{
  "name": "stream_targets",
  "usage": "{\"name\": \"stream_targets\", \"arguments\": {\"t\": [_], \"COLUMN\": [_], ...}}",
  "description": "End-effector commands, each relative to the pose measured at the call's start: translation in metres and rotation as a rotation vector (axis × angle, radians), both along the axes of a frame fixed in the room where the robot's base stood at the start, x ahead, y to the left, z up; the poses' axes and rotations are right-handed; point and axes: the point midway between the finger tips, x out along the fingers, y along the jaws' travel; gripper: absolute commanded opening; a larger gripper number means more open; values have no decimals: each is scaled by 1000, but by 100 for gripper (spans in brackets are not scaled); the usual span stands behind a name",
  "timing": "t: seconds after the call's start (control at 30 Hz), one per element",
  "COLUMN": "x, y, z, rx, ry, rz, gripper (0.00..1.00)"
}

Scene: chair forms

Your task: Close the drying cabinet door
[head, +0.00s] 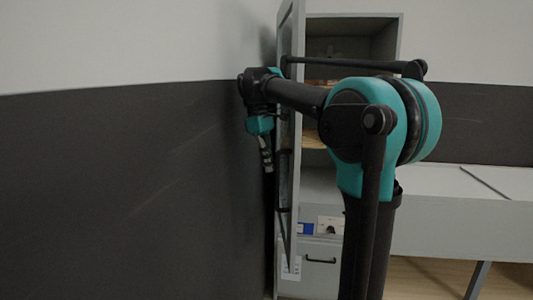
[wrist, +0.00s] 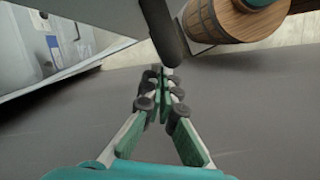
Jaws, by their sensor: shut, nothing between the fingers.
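The drying cabinet (head: 350,22) is grey and stands in the middle of the head view with its inside showing. Its tall door (head: 291,150) stands open, swung out on the left and seen nearly edge-on. My gripper (head: 267,168) points down on the left of the door, between it and the dark wall. In the wrist view my gripper (wrist: 160,82) is shut and empty. A dark rounded bar (wrist: 165,32) lies just beyond its fingertips; I cannot tell whether they touch. My arm hides part of the cabinet.
The dark lower wall (head: 130,190) is close on the left, leaving a narrow gap beside the door. A grey bench (head: 460,215) extends to the right. A wooden round object (wrist: 228,22) shows at the top right of the wrist view.

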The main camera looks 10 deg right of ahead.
Motion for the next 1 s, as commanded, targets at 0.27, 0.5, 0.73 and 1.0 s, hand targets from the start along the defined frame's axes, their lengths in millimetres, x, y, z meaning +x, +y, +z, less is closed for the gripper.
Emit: {"name": "stream_targets", "arguments": {"t": [0.27,0.5,0.73,1.0], "x": [-1,-1,-6,-15], "y": [-1,-2,-24,-97], "z": [-7,-6,-6,-6], "rx": [0,0,0,0], "ry": [0,0,0,0], "rz": [0,2,40,178], "gripper": [0,0,0,0]}}
